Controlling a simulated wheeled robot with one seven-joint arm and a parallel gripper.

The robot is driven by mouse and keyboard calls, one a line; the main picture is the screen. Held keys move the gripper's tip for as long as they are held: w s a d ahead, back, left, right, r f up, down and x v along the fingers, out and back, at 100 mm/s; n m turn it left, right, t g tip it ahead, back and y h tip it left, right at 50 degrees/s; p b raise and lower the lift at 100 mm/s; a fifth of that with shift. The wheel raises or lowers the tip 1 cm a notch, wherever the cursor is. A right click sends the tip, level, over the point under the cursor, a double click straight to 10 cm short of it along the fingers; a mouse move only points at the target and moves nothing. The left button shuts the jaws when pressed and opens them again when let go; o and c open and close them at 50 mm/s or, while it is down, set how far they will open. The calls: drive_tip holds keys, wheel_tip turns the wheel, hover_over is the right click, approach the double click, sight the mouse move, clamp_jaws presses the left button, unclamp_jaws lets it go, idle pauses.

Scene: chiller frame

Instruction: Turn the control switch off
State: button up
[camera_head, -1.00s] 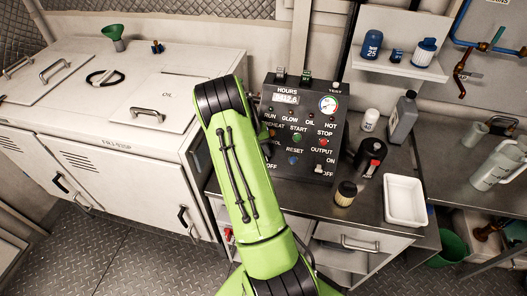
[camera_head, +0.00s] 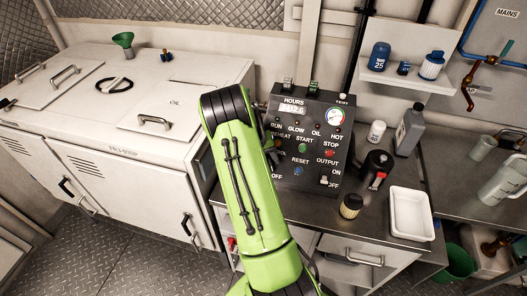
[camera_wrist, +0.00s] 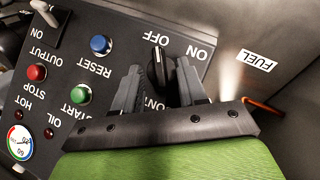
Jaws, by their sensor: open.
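The control switch (camera_wrist: 158,68) is a black rotary knob with a white line on the dark control panel (camera_head: 315,160). In the wrist view the panel is upside down, and the white line points toward the OFF label, with ON to its right. My gripper (camera_wrist: 160,88) is open, with one finger on each side of the knob. I cannot tell whether either finger touches it. In the head view the gripper is at the panel's left side, and my green arm hides the switch.
The blue reset button (camera_wrist: 101,45), green start button (camera_wrist: 81,93) and red stop button (camera_wrist: 37,72) are close by. An output toggle (camera_head: 324,180) is at the panel's lower right. A jar (camera_head: 351,206), a black-and-red container (camera_head: 376,170) and a white tray (camera_head: 410,214) stand right of the panel.

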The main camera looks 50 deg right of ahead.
drive_tip(key=p+v, duration=0.1)
drive_tip(key=v, duration=1.4)
drive_tip(key=shift+f, duration=0.1)
